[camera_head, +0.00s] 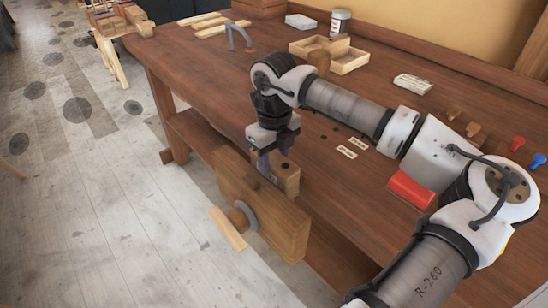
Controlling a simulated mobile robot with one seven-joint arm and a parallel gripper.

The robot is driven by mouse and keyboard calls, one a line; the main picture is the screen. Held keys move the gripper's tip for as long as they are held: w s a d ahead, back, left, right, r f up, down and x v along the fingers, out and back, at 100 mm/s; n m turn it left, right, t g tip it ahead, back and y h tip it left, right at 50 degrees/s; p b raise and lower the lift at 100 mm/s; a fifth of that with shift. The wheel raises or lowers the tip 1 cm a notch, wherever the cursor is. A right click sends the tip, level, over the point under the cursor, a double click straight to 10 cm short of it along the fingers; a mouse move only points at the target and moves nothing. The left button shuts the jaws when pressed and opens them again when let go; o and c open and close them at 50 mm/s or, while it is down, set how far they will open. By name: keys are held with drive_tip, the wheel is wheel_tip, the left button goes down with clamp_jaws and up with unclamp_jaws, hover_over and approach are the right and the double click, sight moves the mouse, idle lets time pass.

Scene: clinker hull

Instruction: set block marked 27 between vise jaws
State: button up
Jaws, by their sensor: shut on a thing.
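My gripper (268,158) points down at the vise on the bench's front edge and is shut on a small wooden block (288,179). The block shows beside and below the fingers, at the gap behind the vise's wide wooden front jaw (262,212). I cannot read a number on it, and the fingers and front jaw hide part of it. I cannot tell whether it touches either jaw. The vise has a grey round screw hub (243,216) and a pale wooden handle (228,229) on its front.
The workbench (200,72) holds an open wooden tray (345,62), a jar (340,22), a grey bent hook (240,38), a red box (410,190) and several small wooden pieces (473,129). Two small labels (347,152) lie behind the vise. The left benchtop is largely clear.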

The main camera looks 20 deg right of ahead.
drive_tip(key=o, duration=1.2)
drive_tip(key=shift+f, duration=0.1)
wheel_tip(320, 180, up, 12)
drive_tip(key=shift+r+b, duration=0.15)
drive_tip(key=shift+b, duration=0.35)
